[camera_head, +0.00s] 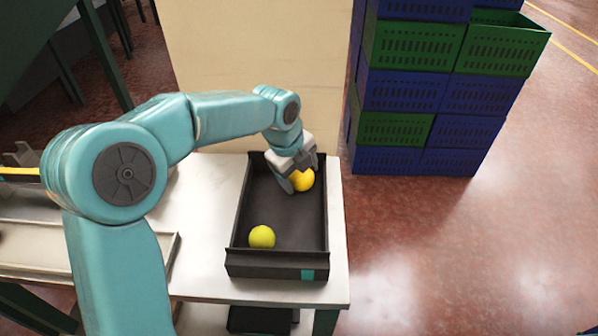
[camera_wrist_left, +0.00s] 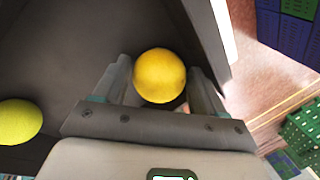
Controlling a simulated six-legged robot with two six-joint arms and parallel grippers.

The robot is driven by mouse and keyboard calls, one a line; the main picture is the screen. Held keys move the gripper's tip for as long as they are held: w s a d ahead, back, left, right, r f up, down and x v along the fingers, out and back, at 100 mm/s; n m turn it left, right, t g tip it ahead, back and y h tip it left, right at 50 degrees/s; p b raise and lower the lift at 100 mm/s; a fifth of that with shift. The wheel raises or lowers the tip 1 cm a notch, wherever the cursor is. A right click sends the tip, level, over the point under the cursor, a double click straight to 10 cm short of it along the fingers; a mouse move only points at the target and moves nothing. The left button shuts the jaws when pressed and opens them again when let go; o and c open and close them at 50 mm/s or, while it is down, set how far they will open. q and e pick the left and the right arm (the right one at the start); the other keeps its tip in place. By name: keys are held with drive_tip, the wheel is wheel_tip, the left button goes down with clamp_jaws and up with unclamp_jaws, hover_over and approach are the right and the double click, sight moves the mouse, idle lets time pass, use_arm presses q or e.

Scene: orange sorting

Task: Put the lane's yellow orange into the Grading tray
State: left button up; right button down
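A dark tray (camera_head: 238,215) with a teal tag on its front wall stands on the white table; I read no name on it. A deep yellow orange (camera_head: 302,180) lies inside near its far right corner, and it also shows in the left wrist view (camera_wrist_left: 160,76). My left gripper (camera_head: 299,172) reaches down into the tray. Its fingers (camera_wrist_left: 160,85) stand on either side of this orange, open, with narrow gaps beside it. A greener yellow orange (camera_head: 262,237) lies near the tray's front left, and shows at the wrist view's left edge (camera_wrist_left: 18,121). My right gripper is not in view.
A pale lane (camera_head: 80,265) with raised edges lies on the left, partly hidden by my left arm. A cream panel (camera_head: 260,70) stands behind the table. Stacked blue and green crates (camera_head: 410,85) stand at the back right. The tray's middle is clear.

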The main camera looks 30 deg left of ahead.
use_arm(q)
drive_tip(key=p+v, duration=0.1)
drive_tip(key=v, duration=1.1)
drive_tip(key=shift+r, duration=0.2)
drive_tip(key=shift+s, duration=0.15)
